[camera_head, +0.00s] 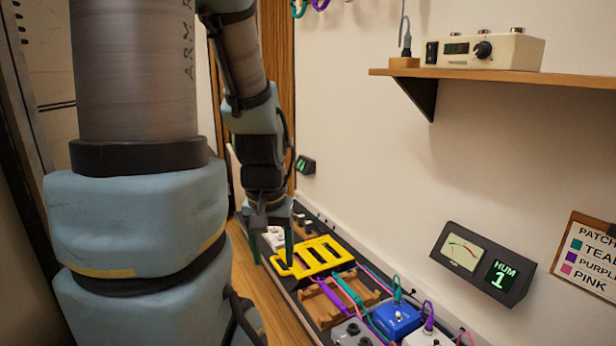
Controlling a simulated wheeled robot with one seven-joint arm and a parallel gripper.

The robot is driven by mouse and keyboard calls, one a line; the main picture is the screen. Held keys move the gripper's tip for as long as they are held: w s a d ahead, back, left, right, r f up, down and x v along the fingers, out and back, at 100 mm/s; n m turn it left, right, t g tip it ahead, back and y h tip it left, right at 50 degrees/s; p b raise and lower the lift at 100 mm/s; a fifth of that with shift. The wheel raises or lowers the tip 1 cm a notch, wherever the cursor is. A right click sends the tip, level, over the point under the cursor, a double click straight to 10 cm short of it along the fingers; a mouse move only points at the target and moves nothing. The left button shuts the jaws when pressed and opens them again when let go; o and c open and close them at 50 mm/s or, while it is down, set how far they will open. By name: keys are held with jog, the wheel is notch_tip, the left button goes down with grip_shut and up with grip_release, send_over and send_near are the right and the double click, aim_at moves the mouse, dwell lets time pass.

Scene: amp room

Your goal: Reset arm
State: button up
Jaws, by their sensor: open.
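My gripper (272,247) points down at the end of my arm, near the lower middle of the head view. Its two dark green fingers are apart. A yellow slotted frame (338,254) lies on the pedalboard just to the right of the fingers. One finger overlaps its left end in the picture, and I cannot tell whether they touch. My arm's large links fill the left side and hide part of the room.
A blue pedal (397,318) with teal, purple and pink cables is at the front of the board. A wooden rack (328,304) lies beside it. A meter box (486,264) is on the right wall. A shelf (500,77) juts out above, holding a cream device (487,50).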

notch_tip(320, 180, up, 29)
jog(key=p, duration=2.7)
jog(key=shift+r, duration=0.2)
